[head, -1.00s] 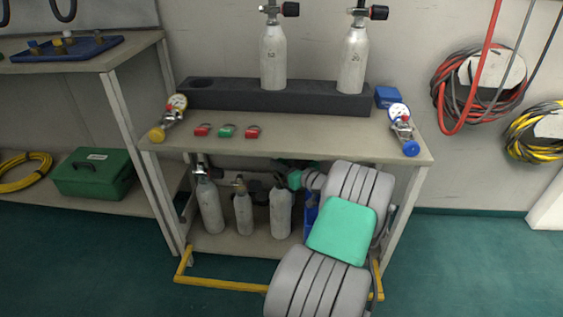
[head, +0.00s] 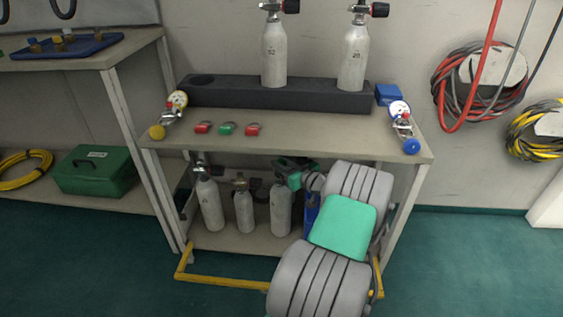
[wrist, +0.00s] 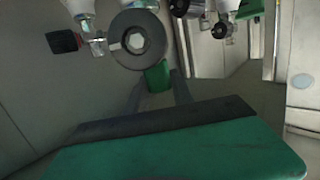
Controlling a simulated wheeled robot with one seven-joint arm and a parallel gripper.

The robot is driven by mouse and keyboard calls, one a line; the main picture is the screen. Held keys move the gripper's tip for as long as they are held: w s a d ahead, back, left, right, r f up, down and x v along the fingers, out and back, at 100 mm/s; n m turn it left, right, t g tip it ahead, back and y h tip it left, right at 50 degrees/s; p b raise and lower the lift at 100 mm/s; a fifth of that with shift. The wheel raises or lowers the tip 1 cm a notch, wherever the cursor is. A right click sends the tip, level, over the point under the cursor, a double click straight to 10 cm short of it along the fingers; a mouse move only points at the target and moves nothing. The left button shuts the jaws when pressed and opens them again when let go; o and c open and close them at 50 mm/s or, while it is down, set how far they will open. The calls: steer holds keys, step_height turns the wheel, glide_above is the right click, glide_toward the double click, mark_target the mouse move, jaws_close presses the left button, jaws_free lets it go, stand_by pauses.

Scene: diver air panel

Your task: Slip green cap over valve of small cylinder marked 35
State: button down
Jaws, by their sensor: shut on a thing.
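My gripper (wrist: 158,84) is shut on a small green cap (wrist: 157,74), which sits between the dark fingertips in the wrist view. In the head view my gripper is at the lower shelf, by the right-hand cylinder, and its fingers and the cap are hidden.
The tabletop (head: 310,145) lies above the shelf. On it are red and green small pieces (head: 227,128), two gauges (head: 177,99) and a dark rack (head: 230,97) with two larger cylinders (head: 273,55). A blue object (head: 311,210) stands right of the shelf cylinders. A yellow rail (head: 225,283) runs low in front.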

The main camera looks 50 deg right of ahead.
steer(key=shift+f, duration=0.4)
stand_by(0.5)
steer(key=c, duration=1)
jaws_free()
steer(key=s+p, duration=0.1)
steer(key=s, duration=0.1)
steer(key=s+p, duration=0.1)
steer(key=s, duration=0.2)
steer(key=s+a+r, duration=0.1)
steer(key=s, duration=0.1)
steer(key=shift+s+p, duration=0.35)
steer(key=shift+p, duration=0.05)
steer(key=shift+s+d, duration=0.1)
